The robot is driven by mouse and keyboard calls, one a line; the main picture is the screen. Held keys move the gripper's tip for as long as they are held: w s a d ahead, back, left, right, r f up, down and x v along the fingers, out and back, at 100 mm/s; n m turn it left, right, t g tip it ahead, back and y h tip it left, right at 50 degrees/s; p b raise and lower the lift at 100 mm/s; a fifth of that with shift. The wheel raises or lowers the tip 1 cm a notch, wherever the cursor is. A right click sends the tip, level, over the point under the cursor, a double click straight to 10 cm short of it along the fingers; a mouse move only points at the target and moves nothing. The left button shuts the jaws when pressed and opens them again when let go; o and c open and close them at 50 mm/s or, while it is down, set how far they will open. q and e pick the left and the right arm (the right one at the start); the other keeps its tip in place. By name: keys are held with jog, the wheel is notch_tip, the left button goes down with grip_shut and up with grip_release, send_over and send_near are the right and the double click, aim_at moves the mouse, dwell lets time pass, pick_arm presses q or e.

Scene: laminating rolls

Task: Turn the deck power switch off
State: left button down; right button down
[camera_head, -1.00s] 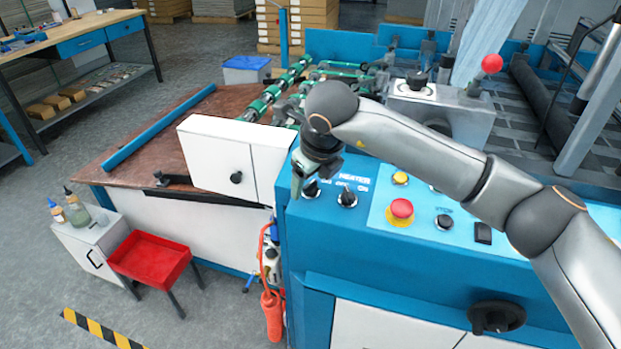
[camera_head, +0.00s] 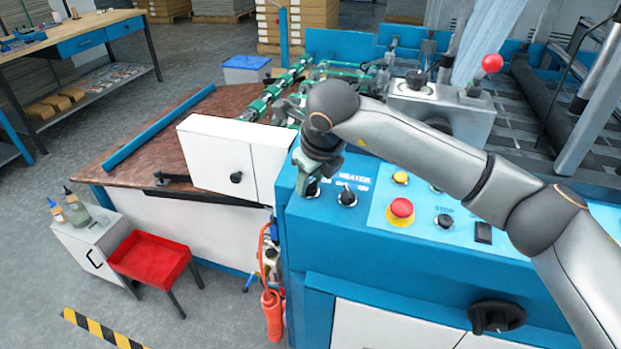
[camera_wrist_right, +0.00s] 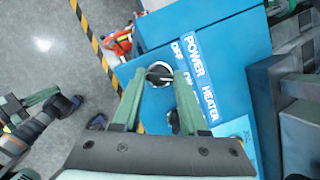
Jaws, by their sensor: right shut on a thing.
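The power switch (camera_head: 313,189) is a small dark rotary knob at the left end of the blue control deck. In the right wrist view the power switch (camera_wrist_right: 160,74) sits in a pale ring beside the words POWER and OFF. My right gripper (camera_head: 307,183) points down at it from above, and my wrist partly hides it. In the right wrist view the two green fingers of the right gripper (camera_wrist_right: 158,82) are on either side of the knob and shut on it. Green and dark parts at the lower left there look like my left gripper (camera_wrist_right: 38,112); its jaws are unclear.
The heater switch (camera_head: 347,196) is close to the right of the power switch. A red emergency button (camera_head: 401,208) and a black button (camera_head: 444,221) are farther right. A white cabinet (camera_head: 222,160) stands left of the deck. My right arm crosses above the panel.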

pick_arm(q)
jog(key=shift+f, duration=0.1)
pick_arm(e)
jog(key=shift+n, duration=0.8)
jog(key=shift+w+d+n+g, duration=0.1)
jog(key=shift+n+g, duration=0.3)
jog(key=shift+n, duration=0.4)
jog(key=n+g, duration=0.1)
jog(key=n, duration=0.3)
jog(key=shift+r+n+y, duration=0.15)
jog(key=shift+n+y, duration=0.15)
jog(key=shift+y, duration=0.1)
jog(key=shift+n+g+p, duration=0.3)
jog(key=shift+n+p, duration=0.15)
jog(key=shift+n, duration=0.25)
jog(key=shift+w+n+g+p, duration=0.1)
jog(key=shift+n+g+p, duration=0.25)
jog(key=shift+n, duration=0.65)
pick_arm(q)
jog(key=shift+s+a+r, duration=0.35)
jog(key=shift+r, duration=0.15)
jog(key=shift+a, duration=0.1)
pick_arm(e)
jog(key=shift+n, duration=0.4)
